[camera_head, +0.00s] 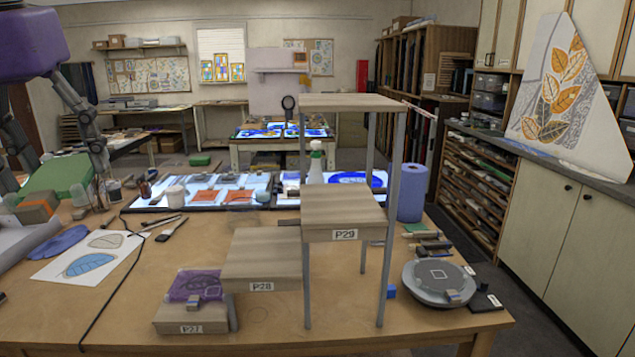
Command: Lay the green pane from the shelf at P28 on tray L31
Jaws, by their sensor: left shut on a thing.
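My left gripper (56,172), under a purple body at the upper left, is shut on a green thing (62,186), which I take to be the green pane; one finger stands at its right side. Its far outline is partly hidden, and I cannot tell how high it is above the table. The step labelled P28 (262,258) is bare. I cannot read a label L31; lit panels (160,201) with orange pieces lie at the back of the table. My right gripper is not in view.
A purple pane (195,284) lies on step P27 (190,318). Step P29 (343,210) and the top shelf (350,103) are bare. A blue roll (411,192), a spray bottle (316,162) and a round grey turntable (437,283) stand nearby. A black cable crosses the left front.

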